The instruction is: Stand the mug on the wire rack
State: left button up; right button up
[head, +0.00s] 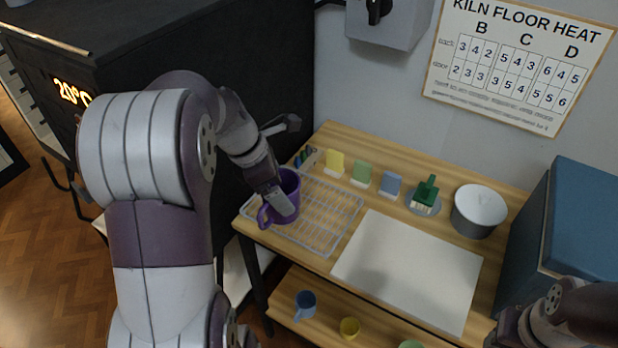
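The purple mug (289,184) is upright, or nearly so, over the left part of the wire rack (335,222), its handle towards the lower left. I cannot tell whether its base touches the wires. My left gripper (277,200) reaches down from the upper left onto the mug. One finger covers part of the mug's wall; the other is hidden, so I cannot see whether they grip it. The rack lies on the left part of the wooden table and looks otherwise empty. My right arm shows at the lower right, but its fingertips are not visible.
Yellow (334,160), green (362,172) and blue (390,184) blocks stand behind the rack. A green brush (426,190) and a white pot (479,211) are further right. A white board (410,270) lies right of the rack. Several cups stand on the lower shelf (280,309).

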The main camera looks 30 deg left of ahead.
pick_arm(q)
jog(key=w+f, duration=0.3)
jog(key=w+a+f+p, duration=0.1)
jog(key=w+f, duration=0.2)
jog(key=w+f+p, duration=0.1)
jog(key=w+f, duration=0.2)
jog(key=shift+a+f, duration=0.1)
jog(key=shift+a, duration=0.25)
jog(key=shift+f, duration=0.35)
jog(key=shift+w+f, duration=0.1)
jog(key=shift+w, duration=0.1)
jog(key=shift+f, duration=0.1)
pick_arm(e)
notch_tip(320, 180, up, 2)
jog(key=shift+s, duration=0.15)
